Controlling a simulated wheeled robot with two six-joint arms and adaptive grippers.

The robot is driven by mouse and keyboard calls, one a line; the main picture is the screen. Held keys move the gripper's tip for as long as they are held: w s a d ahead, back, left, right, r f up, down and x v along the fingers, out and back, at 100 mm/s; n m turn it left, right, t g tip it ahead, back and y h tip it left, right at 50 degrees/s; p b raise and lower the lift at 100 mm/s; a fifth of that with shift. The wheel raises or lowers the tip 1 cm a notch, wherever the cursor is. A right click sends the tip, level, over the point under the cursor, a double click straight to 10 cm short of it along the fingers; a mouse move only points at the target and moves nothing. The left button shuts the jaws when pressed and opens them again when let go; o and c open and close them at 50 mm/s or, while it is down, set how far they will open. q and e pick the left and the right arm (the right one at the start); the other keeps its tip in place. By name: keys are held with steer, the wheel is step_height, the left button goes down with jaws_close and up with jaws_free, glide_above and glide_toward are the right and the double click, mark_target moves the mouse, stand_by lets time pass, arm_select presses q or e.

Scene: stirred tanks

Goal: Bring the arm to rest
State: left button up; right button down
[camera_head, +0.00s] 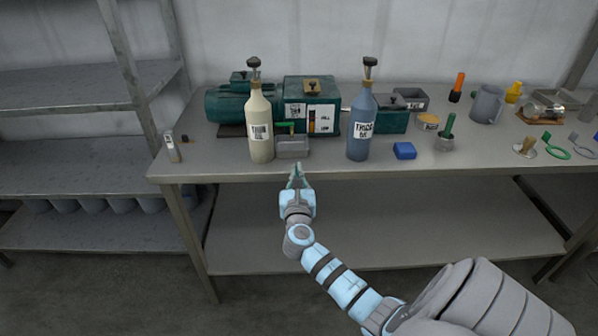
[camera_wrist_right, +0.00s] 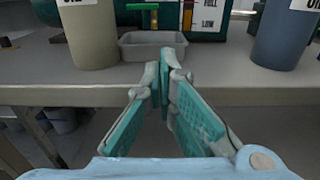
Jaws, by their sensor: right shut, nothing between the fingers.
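My right gripper (camera_head: 297,178) is shut and empty, in front of the table's front edge. In the right wrist view its teal-padded fingers (camera_wrist_right: 166,80) meet at the tips, with the small grey tray (camera_wrist_right: 150,48) beyond them. My right arm reaches in from the lower right in the head view. My left gripper is not in view.
The grey table (camera_head: 325,170) carries a cream bottle (camera_head: 260,125), a blue bottle (camera_head: 361,125), a green machine (camera_head: 310,90), a blue block (camera_head: 404,150) and a grey mug (camera_head: 487,104). A shelf rack (camera_head: 80,180) stands left. The floor in front is clear.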

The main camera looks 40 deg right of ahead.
steer(key=v, duration=0.6)
steer(key=shift+w+a+f+p, duration=0.1)
steer(key=shift+w+p, duration=0.05)
steer(key=shift+p, duration=0.2)
